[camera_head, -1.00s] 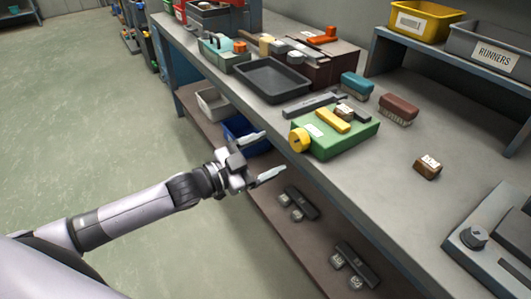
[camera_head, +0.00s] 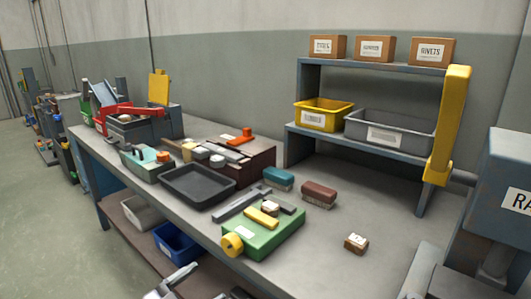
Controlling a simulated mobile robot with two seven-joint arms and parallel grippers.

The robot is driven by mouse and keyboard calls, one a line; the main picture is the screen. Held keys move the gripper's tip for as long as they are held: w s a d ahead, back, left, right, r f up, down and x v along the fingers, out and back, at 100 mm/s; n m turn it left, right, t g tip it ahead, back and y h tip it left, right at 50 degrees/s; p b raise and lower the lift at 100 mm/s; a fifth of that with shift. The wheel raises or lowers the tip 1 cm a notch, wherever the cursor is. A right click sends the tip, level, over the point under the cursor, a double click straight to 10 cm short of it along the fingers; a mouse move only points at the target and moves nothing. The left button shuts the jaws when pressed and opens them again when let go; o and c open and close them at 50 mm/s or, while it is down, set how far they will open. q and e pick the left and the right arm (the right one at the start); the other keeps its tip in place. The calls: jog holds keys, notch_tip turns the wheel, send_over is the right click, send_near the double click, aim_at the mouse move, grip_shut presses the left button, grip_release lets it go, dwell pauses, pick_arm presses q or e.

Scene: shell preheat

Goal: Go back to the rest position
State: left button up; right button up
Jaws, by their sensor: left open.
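My left gripper (camera_head: 172,284) shows at the bottom edge of the head view, with its fingers apart and nothing between them. It is in front of the workbench (camera_head: 325,258), below the bench top and apart from it. The rest of my left arm is out of the picture. My right gripper is not in the picture.
A green block with a yellow knob (camera_head: 270,235) sits near the bench's front edge, beside a black tray (camera_head: 199,185). A blue brush (camera_head: 278,178), a brown brush (camera_head: 319,194) and a small wooden block (camera_head: 356,243) lie farther right. A shelf (camera_head: 384,152) holds bins. The floor at left is clear.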

pick_arm(q)
jog(key=s+a+f+n+g+y+p, duration=0.1)
jog(key=s+a+f+n+y+p, duration=0.1)
jog(key=s, duration=0.8)
jog(key=s+a+f+n+g+y+p, duration=0.2)
jog(key=s+f+n+y+p, duration=0.2)
jog(key=s, duration=0.7)
notch_tip(320, 180, down, 4)
jog(key=n+y, duration=0.2)
jog(key=shift+a+n+g+p, duration=0.3)
jog(key=shift+a+n, duration=0.1)
